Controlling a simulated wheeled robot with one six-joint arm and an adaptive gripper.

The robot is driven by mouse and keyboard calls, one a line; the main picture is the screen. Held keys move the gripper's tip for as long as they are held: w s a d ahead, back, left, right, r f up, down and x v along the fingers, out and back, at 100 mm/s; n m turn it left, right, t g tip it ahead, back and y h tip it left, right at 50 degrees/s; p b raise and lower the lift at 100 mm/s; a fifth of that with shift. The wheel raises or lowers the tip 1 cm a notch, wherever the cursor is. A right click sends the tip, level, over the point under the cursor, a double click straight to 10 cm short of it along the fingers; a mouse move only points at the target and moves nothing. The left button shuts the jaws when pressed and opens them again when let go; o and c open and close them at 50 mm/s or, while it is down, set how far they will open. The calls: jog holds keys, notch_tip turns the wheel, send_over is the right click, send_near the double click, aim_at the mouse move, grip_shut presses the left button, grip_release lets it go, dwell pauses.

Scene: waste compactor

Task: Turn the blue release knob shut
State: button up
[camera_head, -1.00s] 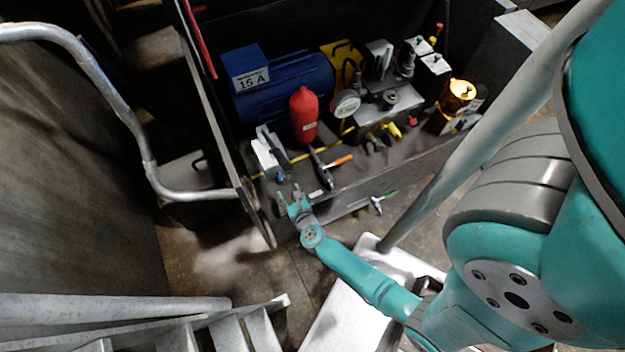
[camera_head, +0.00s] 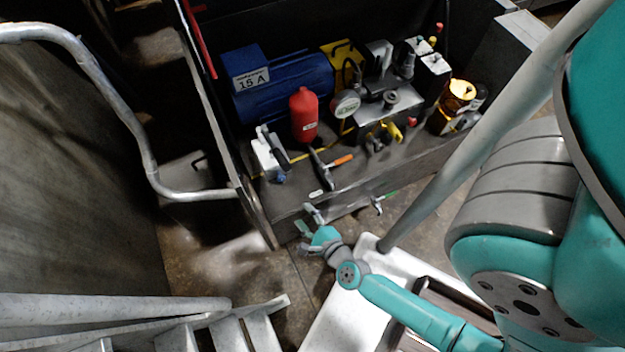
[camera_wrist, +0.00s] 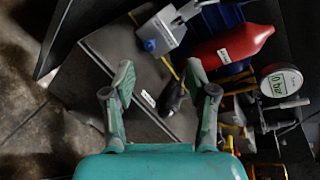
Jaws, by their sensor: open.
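The small blue knob (camera_head: 280,177) sits low on the front of a white block (camera_head: 264,154) at the left end of the machine's ledge. In the wrist view the blue knob (camera_wrist: 150,45) shows on the pale block (camera_wrist: 162,30), beyond my fingertips. My gripper (camera_head: 309,220) is in front of the ledge, below and right of the knob, and apart from it. In the wrist view my gripper (camera_wrist: 159,75) has its two fingers spread, with nothing between them. The knob's turn position is too small to tell.
A green-handled valve (camera_head: 378,203) is on the front face. A grey panel edge (camera_head: 225,140) bounds the left. A pole (camera_head: 450,170) crosses at right.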

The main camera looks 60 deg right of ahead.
jog(key=s+a+r+n+y, duration=0.1)
jog(key=s+a+r+n, duration=0.1)
jog(key=n, duration=0.4)
notch_tip(320, 180, up, 3)
jog(key=shift+s+a+f+t, duration=0.15)
jog(key=shift+s+a+t, duration=0.2)
jog(key=shift+s, duration=0.45)
jog(key=shift+d, duration=0.15)
jog(key=s+a+r+n+y, duration=0.2)
jog(key=s+r+n, duration=0.3)
jog(key=r+n, duration=0.5)
jog(key=s+a+r+n+y, duration=0.3)
jog(key=s+a+r+n, duration=0.2)
jog(key=r+n, duration=0.6)
jog(key=s+n, duration=0.1)
jog(key=n, duration=0.2)
jog(key=shift+s+a, duration=0.15)
jog(key=shift+s, duration=0.15)
